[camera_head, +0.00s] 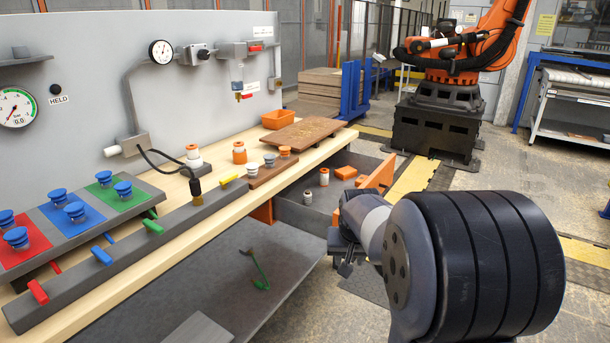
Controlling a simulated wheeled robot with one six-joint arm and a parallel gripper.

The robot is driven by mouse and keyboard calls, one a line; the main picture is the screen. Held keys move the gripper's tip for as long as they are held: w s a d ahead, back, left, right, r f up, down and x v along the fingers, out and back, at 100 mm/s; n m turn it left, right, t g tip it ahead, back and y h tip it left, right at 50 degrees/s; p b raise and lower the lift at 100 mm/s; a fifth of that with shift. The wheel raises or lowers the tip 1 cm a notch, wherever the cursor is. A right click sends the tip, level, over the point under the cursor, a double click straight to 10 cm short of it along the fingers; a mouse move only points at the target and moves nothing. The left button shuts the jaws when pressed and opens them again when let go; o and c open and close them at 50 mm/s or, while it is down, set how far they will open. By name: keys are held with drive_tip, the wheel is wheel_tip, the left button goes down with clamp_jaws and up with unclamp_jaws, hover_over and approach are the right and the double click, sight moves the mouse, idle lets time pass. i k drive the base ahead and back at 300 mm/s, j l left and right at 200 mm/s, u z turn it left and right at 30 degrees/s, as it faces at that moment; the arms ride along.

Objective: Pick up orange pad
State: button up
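A small orange-topped pad (285,151) sits at the right end of a small brown block on the wooden bench, beside two grey-white pads (269,160). An orange block (346,172) lies in the open drawer beneath the bench's right end. I cannot tell for certain which is the orange pad. My gripper (345,268) hangs in front of the drawer, apart from these things. My arm hides part of it, and its finger opening is too small to judge. I see nothing held in it.
The wooden bench (110,265) also bears orange-and-white cylinders (239,152), an orange bin (278,119) and a brown board (303,132). The drawer (297,205) holds small cylinders. A grey lower shelf lies beneath.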

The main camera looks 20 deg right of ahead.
sight(344, 173)
drive_tip(key=i+l+u, duration=0.25)
drive_tip(key=l+u, duration=0.3)
drive_tip(key=i+l+u, duration=0.25)
drive_tip(key=l, duration=0.25)
drive_tip(key=l+u, duration=0.25)
drive_tip(key=i+l+u, duration=0.1)
drive_tip(key=l, duration=1.2)
drive_tip(key=l+u, duration=0.1)
drive_tip(key=l, duration=1.25)
